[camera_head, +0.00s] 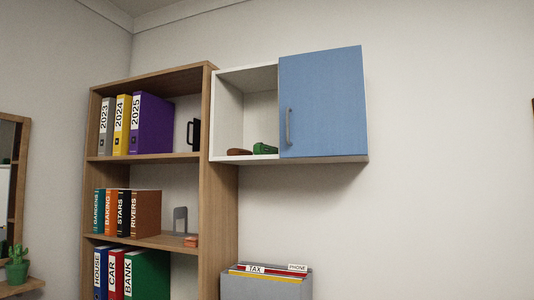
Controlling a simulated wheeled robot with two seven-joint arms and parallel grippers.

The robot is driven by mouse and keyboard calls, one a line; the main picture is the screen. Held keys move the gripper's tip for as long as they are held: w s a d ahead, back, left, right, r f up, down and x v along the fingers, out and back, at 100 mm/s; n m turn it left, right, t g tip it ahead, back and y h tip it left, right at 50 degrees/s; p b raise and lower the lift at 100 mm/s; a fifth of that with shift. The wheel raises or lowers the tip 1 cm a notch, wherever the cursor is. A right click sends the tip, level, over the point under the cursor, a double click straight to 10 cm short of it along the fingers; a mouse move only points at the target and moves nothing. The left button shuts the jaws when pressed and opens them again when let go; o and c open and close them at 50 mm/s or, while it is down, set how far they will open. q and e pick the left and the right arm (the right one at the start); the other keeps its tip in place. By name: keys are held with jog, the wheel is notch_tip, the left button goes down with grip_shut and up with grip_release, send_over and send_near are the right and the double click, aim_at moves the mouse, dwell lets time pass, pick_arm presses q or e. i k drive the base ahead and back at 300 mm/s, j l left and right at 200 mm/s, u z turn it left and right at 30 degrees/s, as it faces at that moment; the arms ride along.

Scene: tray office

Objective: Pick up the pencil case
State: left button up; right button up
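A white wall cabinet (225,110) hangs beside the bookshelf, its left compartment open to view. A blue door (325,100) with a grey handle (289,127) covers its right part and hides what is behind. On the cabinet floor lie a low brown object (239,152) and, to its right, a small green object (265,149) close to the door's left edge. Either may be the pencil case; they are too small to tell. Neither of my grippers is in view.
A wooden bookshelf (227,220) holds several binders, including a purple one (152,124), and a grey bookend (180,219). A grey file box (265,287) with folders stands below the cabinet. A potted cactus (17,268) is at lower left. The right wall is bare.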

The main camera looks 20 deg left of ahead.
aim_at(259, 149)
jog(key=j+z, duration=0.1)
jog(key=z, duration=0.25)
jog(key=i+j+z, duration=0.1)
jog(key=j+z, duration=0.15)
jog(key=j, duration=0.15)
jog(key=j+z, duration=0.25)
jog(key=j, duration=0.2)
jog(key=j+z, duration=0.35)
jog(key=j, duration=3.25)
